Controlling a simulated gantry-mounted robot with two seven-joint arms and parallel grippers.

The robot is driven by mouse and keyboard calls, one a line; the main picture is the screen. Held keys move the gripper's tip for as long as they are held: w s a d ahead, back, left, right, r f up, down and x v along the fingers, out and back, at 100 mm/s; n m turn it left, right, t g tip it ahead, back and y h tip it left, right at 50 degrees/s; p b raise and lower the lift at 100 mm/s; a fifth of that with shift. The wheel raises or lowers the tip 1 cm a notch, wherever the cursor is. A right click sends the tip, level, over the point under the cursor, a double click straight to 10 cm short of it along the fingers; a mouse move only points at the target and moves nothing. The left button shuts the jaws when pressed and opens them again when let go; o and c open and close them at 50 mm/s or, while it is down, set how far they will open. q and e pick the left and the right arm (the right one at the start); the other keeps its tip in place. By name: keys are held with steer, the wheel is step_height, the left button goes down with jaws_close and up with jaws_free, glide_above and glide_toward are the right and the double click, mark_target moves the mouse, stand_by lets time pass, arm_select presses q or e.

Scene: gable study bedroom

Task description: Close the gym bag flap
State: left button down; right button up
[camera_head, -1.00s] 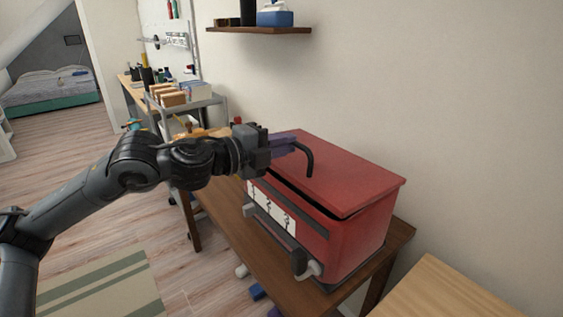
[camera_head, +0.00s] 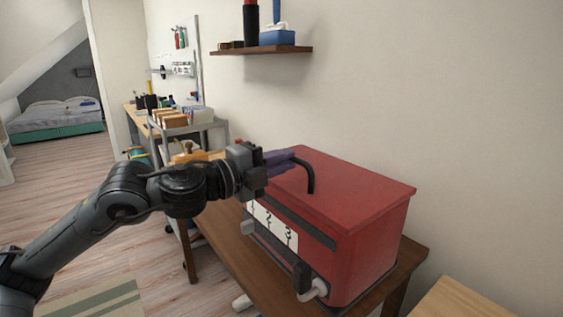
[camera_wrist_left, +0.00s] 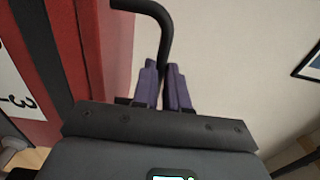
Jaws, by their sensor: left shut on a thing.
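The gym bag (camera_head: 365,260) is a red box-like bag on a brown wooden table, with a white numbered panel on its front. Its flap (camera_head: 350,190) is the flat red top; it lies down on the body with no clear gap at the near right corner. A bent black handle (camera_head: 311,178) rises from the flap. My left gripper (camera_head: 287,156) is over the flap's left part, its purple fingers shut on this handle. The wrist view shows the fingers (camera_wrist_left: 165,88) around the handle's end (camera_wrist_left: 165,50), beside the red bag (camera_wrist_left: 108,50). My right gripper is not in view.
A brown table (camera_head: 262,285) bears the bag close to the wall. A grey trolley with boxes (camera_head: 180,118) stands behind my left arm. A wall shelf (camera_head: 262,50) hangs above. A light wooden surface (camera_head: 455,300) is at the lower right.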

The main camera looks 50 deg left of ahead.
arm_select(q)
steer(key=c, duration=1.5)
jaws_free()
steer(key=shift+f, duration=0.3)
steer(key=o, duration=0.4)
steer(key=shift+r, duration=0.1)
steer(key=shift+c, duration=0.2)
steer(key=shift+s+b, duration=0.3)
steer(key=shift+b, duration=0.2)
steer(key=s+a+b, duration=0.1)
steer(key=s+b, duration=0.4)
steer(key=s, duration=0.5)
steer(key=shift+s+a, duration=0.1)
